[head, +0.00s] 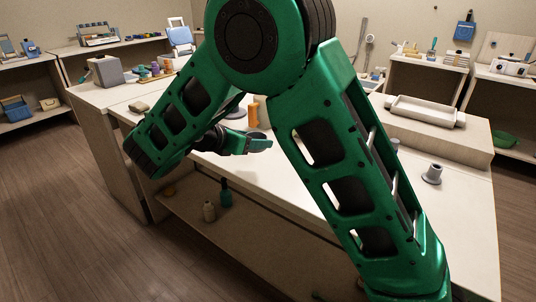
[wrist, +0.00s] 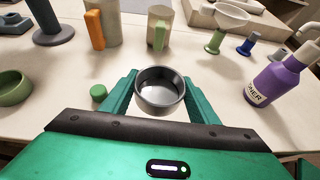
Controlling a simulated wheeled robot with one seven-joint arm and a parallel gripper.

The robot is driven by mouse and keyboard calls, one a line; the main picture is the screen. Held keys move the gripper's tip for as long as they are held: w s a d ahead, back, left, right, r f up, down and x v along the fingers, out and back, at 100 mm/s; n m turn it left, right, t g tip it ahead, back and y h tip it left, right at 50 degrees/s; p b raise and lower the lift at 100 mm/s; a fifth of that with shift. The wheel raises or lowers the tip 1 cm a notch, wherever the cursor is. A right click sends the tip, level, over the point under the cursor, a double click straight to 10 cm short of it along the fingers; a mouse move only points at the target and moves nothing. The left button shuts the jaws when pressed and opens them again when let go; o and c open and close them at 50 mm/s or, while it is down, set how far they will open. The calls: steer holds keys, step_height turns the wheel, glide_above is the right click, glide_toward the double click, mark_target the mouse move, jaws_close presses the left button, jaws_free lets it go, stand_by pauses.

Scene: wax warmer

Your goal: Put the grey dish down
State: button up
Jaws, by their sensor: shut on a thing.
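The grey dish (wrist: 160,91) is a small round open cup with a dark inside, and it looks empty. My gripper (wrist: 161,97) is shut on it, with one green finger on its left side and one on its right. The dish is upright over the pale table top (wrist: 226,92). I cannot tell whether its base touches the table. In the head view my gripper (head: 258,145) is at the table's near edge, partly behind my arm, with the dish's rim (head: 257,134) just showing.
A green lid (wrist: 98,91) lies just left of the left finger. A green bowl (wrist: 13,91) is farther left. A purple bottle (wrist: 280,82) stands right. Behind are a green-handled mug (wrist: 160,28) and an orange-handled cup (wrist: 104,20). Bare table lies between dish and bottle.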

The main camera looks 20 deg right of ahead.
glide_above(272, 163)
step_height(272, 163, down, 4)
steer(key=shift+s+r, duration=0.1)
steer(key=shift+r, duration=0.15)
steer(key=shift+f, duration=2)
steer(key=o, duration=1.1)
steer(key=shift+o, duration=0.2)
steer(key=v, duration=1.2)
steer(key=shift+s, duration=0.1)
